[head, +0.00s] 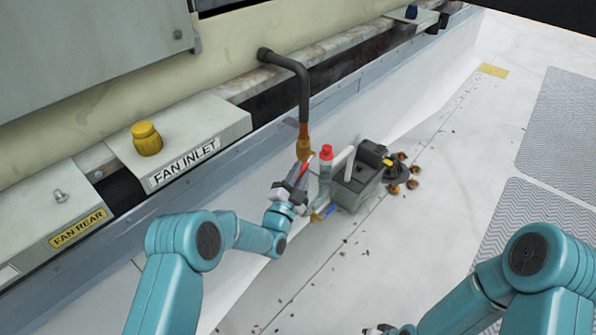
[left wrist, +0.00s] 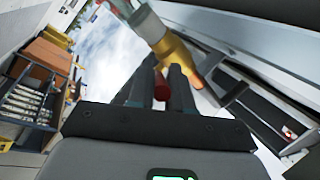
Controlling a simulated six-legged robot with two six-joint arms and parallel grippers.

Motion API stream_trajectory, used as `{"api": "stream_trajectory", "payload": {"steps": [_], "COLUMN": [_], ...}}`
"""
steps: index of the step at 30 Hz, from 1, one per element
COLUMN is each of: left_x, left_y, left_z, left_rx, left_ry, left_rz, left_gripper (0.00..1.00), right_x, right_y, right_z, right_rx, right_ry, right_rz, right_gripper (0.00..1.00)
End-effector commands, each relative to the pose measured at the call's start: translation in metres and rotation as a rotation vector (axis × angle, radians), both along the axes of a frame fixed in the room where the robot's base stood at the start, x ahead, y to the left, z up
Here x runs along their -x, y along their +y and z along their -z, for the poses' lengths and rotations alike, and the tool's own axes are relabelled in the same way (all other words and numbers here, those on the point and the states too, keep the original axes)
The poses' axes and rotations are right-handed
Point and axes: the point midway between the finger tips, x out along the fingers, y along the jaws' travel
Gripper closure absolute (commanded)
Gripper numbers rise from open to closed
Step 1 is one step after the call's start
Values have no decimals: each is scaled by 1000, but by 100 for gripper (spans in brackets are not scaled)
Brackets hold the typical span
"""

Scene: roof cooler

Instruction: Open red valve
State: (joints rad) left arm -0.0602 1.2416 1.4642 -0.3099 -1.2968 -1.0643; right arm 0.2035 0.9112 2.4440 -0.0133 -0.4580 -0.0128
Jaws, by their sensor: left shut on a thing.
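The red valve lever (head: 306,163) shows as a thin red handle just below the brass fitting (head: 305,148) on the dark bent pipe. My left gripper (head: 301,173) reaches it from the lower left and is shut on it. In the left wrist view, the red lever (left wrist: 161,86) shows between my two dark fingers, below the brass valve body (left wrist: 172,52). My fingers hide part of the lever in the head view. Only a small dark piece at the bottom edge, perhaps my right gripper (head: 385,330), shows; its jaws are not clear.
A red-capped fitting (head: 326,152) and a dark pump box (head: 357,178) stand close to the right of my left gripper. A blue lever (head: 331,210) is below. The FAN INLET box (head: 190,165) with a yellow knob (head: 146,138) lies left. Roof floor at right is mostly clear.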

Motion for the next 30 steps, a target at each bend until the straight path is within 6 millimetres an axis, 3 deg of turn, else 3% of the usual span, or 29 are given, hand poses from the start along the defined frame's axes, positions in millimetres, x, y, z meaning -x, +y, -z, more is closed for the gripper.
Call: {"api": "stream_trajectory", "payload": {"steps": [23,24,26,30], "left_x": [-4,-4,-4,-4], "left_y": [-2,-2,-2,-2], "left_z": [6,6,6,7], "left_rx": [73,73,73,73], "left_ry": [-100,-100,-100,-100], "left_rz": [-3,-3,-3,-1], "left_gripper": [100,77,59,59], "right_x": [0,0,0,0], "right_y": [0,0,0,0], "right_z": [0,0,0,0], "right_rx": [0,0,0,0], "right_ry": [0,0,0,0], "right_rz": [0,0,0,0], "right_gripper": [57,57,57,57]}}
